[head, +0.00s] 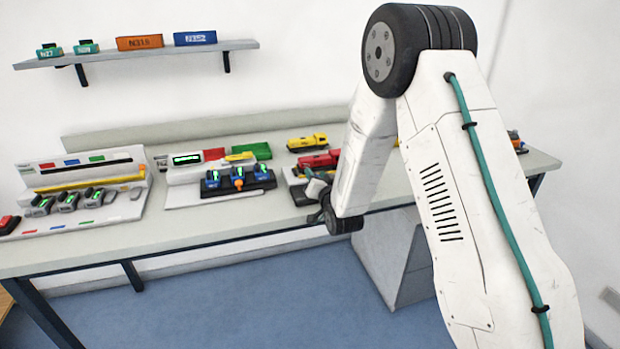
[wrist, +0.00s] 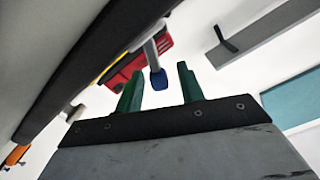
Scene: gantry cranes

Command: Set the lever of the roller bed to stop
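My gripper (head: 318,186) is at the front edge of the bench, before the red and yellow items right of centre. In the wrist view, its two green fingers (wrist: 158,80) stand apart. A lever with a grey rod and blue tip (wrist: 157,78) shows between the fingers, toward the left one; no grip on it shows. Whether it touches a finger is unclear. I cannot make out the lever's stop mark. The roller bed is not clearly identifiable; my arm and gripper hide part of that area in the head view.
The bench (head: 200,232) carries a panel with several grey switches (head: 68,202) at left and a black unit with blue and orange knobs (head: 238,180) left of my gripper. Red (head: 318,160) and yellow (head: 307,142) toy-like items stand behind my gripper. A wall shelf (head: 140,53) holds labelled boxes.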

